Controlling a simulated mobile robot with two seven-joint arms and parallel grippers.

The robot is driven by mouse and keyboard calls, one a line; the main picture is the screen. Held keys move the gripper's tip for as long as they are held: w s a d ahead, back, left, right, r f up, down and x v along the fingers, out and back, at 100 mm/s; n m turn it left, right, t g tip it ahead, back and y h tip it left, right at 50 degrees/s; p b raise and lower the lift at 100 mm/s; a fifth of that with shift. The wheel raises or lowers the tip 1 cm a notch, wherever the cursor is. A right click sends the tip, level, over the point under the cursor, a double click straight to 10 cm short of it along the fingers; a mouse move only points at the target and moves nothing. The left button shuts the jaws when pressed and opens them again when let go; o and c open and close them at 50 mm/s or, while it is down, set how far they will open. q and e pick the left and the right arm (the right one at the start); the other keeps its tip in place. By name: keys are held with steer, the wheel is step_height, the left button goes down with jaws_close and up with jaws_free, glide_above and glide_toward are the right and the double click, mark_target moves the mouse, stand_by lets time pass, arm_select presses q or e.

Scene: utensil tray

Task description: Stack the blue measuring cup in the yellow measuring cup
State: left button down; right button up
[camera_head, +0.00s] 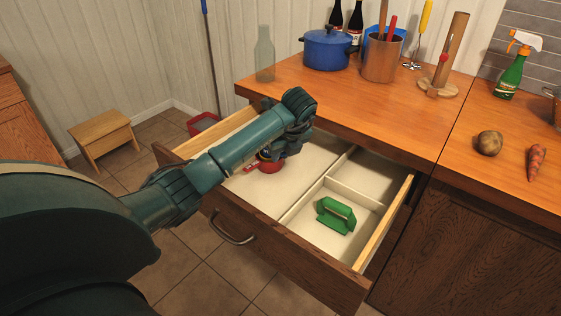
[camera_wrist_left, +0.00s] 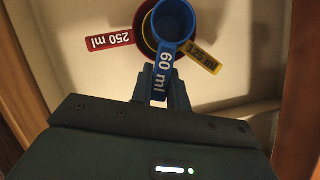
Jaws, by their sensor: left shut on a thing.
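The blue measuring cup (camera_wrist_left: 176,18), marked 60 ml, is in my left gripper (camera_wrist_left: 163,88), which is shut on its handle. In the left wrist view it covers most of the yellow measuring cup (camera_wrist_left: 203,57), marked 125 ml, whose handle points to the lower right. The yellow cup is in the red measuring cup (camera_wrist_left: 110,40), marked 250 ml. I cannot tell whether the blue cup rests inside the yellow one or hovers above it. In the head view my left gripper (camera_head: 272,151) hides most of the cups; the red cup (camera_head: 269,166) shows below it.
The open drawer (camera_head: 270,203) has a large left compartment and smaller right ones. A green tool (camera_head: 336,215) lies in the near right compartment. The counter (camera_head: 400,110) above holds a blue pot (camera_head: 327,50), a glass bottle (camera_head: 264,55) and a utensil holder (camera_head: 381,60).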

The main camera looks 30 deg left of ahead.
arm_select(q)
steer(key=shift+f, duration=1.55)
steer(key=shift+f, duration=0.1)
steer(key=c, duration=1.4)
jaws_free()
steer(key=shift+o, duration=0.2)
steer(key=v, duration=1.2)
